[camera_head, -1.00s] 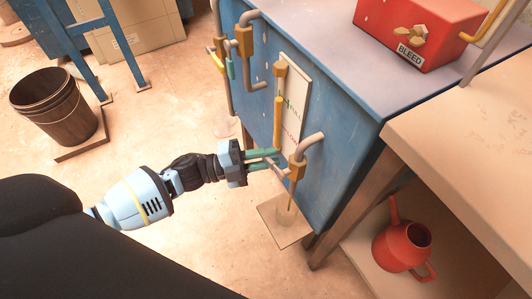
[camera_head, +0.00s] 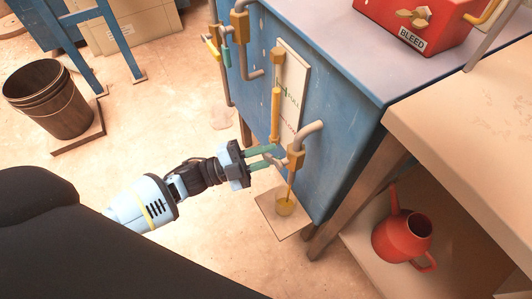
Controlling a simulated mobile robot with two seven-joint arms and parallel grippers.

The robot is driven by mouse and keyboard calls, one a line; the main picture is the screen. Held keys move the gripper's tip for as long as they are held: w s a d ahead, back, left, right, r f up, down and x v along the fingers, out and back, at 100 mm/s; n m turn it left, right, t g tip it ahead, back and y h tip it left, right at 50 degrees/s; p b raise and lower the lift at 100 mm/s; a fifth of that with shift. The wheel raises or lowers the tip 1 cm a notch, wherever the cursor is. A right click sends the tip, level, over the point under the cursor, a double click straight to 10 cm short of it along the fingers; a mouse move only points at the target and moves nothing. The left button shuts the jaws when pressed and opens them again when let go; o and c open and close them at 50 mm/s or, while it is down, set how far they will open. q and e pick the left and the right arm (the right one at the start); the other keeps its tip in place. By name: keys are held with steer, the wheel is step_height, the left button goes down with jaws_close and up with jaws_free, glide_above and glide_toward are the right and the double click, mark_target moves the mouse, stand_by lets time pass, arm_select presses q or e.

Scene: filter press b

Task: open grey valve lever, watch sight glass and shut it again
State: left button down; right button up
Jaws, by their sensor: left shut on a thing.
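My left gripper (camera_head: 268,157) reaches in from the left, its green fingers shut on the grey valve lever (camera_head: 277,161). The lever is mostly hidden between the fingers. It belongs to the brass valve (camera_head: 296,157) under a bent pipe on the blue tank's side. A thin yellow stream runs down from the valve into a small clear cup (camera_head: 285,205) with yellow liquid in it. The sight glass (camera_head: 275,113) is an upright amber tube before a white scale board (camera_head: 293,90); its exact level is hard to read. My right gripper is not in view.
The blue tank (camera_head: 345,130) stands beside a wooden bench (camera_head: 460,120) with a red jug (camera_head: 402,238) on its lower shelf. A red box marked BLEED (camera_head: 400,22) sits on top. Other pipes (camera_head: 240,40) are behind.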

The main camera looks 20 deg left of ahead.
arm_select(q)
steer(key=c, duration=1.3)
jaws_free()
steer(key=shift+v, duration=3.95)
